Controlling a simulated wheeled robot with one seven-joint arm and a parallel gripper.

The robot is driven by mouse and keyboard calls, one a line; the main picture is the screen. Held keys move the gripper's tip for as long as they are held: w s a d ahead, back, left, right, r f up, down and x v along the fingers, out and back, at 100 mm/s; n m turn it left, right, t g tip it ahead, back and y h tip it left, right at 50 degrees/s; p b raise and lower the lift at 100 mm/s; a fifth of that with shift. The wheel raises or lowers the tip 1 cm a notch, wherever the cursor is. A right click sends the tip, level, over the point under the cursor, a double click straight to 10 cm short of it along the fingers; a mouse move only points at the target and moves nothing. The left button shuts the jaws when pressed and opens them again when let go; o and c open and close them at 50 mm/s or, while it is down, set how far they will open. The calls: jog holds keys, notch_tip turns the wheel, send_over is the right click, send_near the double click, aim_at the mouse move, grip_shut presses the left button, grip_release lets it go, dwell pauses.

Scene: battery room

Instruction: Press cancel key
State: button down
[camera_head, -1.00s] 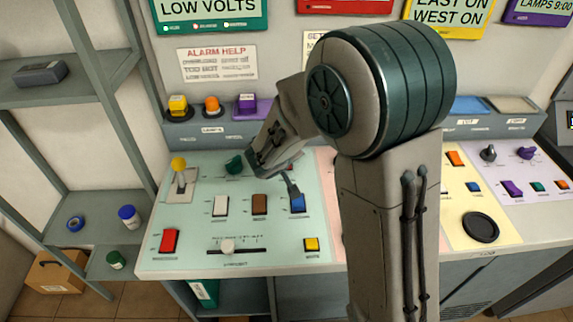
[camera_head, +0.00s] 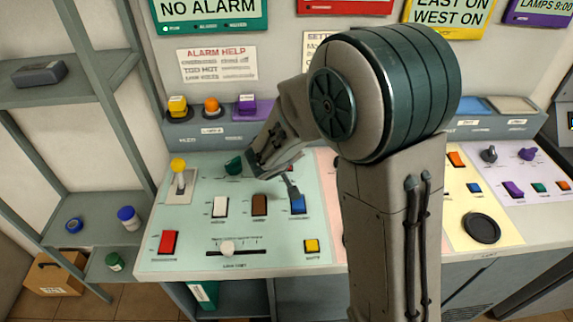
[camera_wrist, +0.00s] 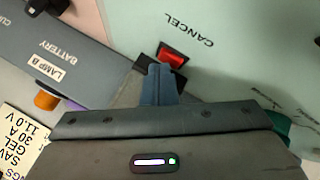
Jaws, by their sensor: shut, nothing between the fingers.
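The cancel key is a red key (camera_wrist: 173,56) in a dark frame, beside the CANCEL lettering (camera_wrist: 188,30) on the pale green panel in the wrist view. My gripper (camera_wrist: 160,70) is shut and empty, its tips at the near edge of the red key. I cannot tell whether they touch it. In the head view my gripper (camera_head: 294,192) points down at the pale green panel (camera_head: 200,255), just above the blue switch (camera_head: 298,205) in the picture. The cancel key is mostly hidden there behind my arm.
A white switch (camera_head: 220,207), a brown switch (camera_head: 260,205), a red switch (camera_head: 168,242), a green knob (camera_head: 234,166) and a yellow-topped lever (camera_head: 179,170) stand on the same panel. A raised ledge with yellow, orange and purple buttons (camera_head: 247,104) runs behind. Shelves (camera_head: 60,205) stand at left.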

jog(key=shift+r, duration=0.7)
jog(key=shift+r, duration=0.1)
jog(key=shift+r+p, duration=1.6)
jog(key=shift+r, duration=0.85)
